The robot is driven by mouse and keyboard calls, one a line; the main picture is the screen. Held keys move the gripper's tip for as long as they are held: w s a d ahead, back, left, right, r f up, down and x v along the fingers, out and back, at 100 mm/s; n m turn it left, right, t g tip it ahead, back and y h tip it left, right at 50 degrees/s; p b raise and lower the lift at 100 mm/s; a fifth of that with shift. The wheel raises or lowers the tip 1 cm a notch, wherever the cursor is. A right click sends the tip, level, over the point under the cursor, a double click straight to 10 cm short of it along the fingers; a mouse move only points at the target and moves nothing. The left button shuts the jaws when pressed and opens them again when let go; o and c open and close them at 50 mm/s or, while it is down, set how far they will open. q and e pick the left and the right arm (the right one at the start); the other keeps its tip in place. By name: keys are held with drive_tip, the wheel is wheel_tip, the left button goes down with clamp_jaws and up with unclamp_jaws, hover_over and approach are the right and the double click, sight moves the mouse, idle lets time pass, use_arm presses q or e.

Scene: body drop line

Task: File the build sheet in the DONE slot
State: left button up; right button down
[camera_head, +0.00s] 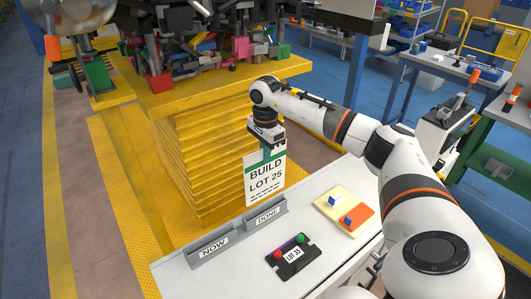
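The build sheet (265,180) is a white card with a green top edge, reading "BUILD LOT 25". My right gripper (268,143) is shut on its top edge and holds it hanging upright. In the picture it sits just above the grey rack's right end. The rack has a NOW slot (214,248) at the left and a DONE slot (267,217) at the right. The sheet's lower edge is close to the DONE slot, but I cannot tell whether it is behind or above it.
The rack stands on a white table (240,281). A black "LOT 35" plate (293,257) with red and green knobs lies in front of it. A yellow and orange tray (344,212) with small blue-and-white blocks is at the right. A yellow stepped lift (203,150) stands behind the table.

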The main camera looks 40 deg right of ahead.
drive_tip(key=b, duration=0.3)
hover_over(265, 196)
drive_tip(key=shift+w+d+f, duration=0.1)
drive_tip(key=shift+f, duration=1)
drive_tip(key=shift+w+d+f, duration=0.1)
drive_tip(key=shift+f, duration=0.95)
drive_tip(key=shift+f+b, duration=2.1)
drive_tip(key=shift+f, duration=1.2)
drive_tip(key=c, duration=1.5)
unclamp_jaws()
drive_tip(key=shift+c, duration=0.2)
drive_tip(key=shift+r, duration=0.15)
wheel_tip(265, 196, up, 6)
drive_tip(key=p, duration=0.4)
drive_tip(key=shift+s, duration=0.1)
